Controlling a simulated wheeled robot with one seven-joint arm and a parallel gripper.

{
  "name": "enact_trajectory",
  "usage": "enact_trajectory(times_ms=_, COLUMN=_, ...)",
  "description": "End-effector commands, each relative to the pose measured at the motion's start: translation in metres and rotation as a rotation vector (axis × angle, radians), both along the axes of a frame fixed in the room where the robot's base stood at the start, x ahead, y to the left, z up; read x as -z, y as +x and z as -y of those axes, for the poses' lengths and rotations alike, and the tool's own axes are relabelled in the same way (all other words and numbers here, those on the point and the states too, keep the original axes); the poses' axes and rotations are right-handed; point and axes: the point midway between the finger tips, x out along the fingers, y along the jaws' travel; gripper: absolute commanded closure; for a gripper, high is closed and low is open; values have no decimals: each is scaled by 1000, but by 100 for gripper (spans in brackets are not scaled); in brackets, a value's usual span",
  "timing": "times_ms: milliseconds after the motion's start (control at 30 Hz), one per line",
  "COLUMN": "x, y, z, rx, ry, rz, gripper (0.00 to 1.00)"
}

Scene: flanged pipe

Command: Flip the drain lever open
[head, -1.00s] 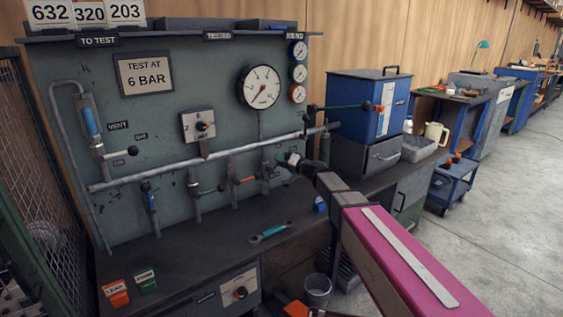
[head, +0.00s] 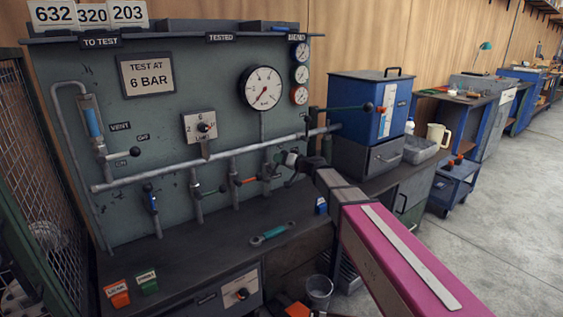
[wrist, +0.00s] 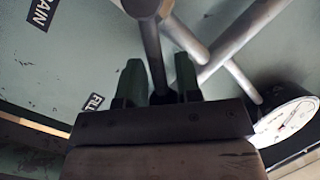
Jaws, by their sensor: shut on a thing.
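My gripper (wrist: 158,85) is shut on a dark lever, taken as the drain lever (wrist: 152,50), whose shaft runs up between the two green fingers in the wrist view. A label with the end letters "AIN" (wrist: 42,14) shows at the upper left of that view. In the head view my gripper (head: 290,158) is at the right part of the pipework, close to the panel. The fingers and the held lever are too small there to tell apart clearly.
The grey pipe (head: 160,170) crosses the panel, with several valve levers below it. A large dial (head: 262,88) hangs above my gripper. A green-handled wrench (head: 268,234) lies on the bench. A blue box (head: 355,105) with a long lever stands to the right.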

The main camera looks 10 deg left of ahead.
Motion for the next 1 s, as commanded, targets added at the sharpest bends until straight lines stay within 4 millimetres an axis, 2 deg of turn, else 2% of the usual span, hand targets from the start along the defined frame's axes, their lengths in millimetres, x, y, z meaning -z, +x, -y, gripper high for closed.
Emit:
enact_trajectory(times_ms=100, x=-1, y=1, z=0, rx=1, ry=2, rz=-1, gripper=100)
enact_trajectory(times_ms=133, x=-1, y=1, z=0, rx=1, ry=2, rz=-1, gripper=62)
enact_trajectory(times_ms=433, x=0, y=0, z=1, rx=1, ry=3, rz=-2, gripper=61)
enact_trajectory(times_ms=567, x=-1, y=-5, z=10, rx=1, ry=3, rz=-2, gripper=61)
enact_trajectory(times_ms=1000, x=-8, y=-34, z=81, rx=4, ry=2, rz=-1, gripper=61)
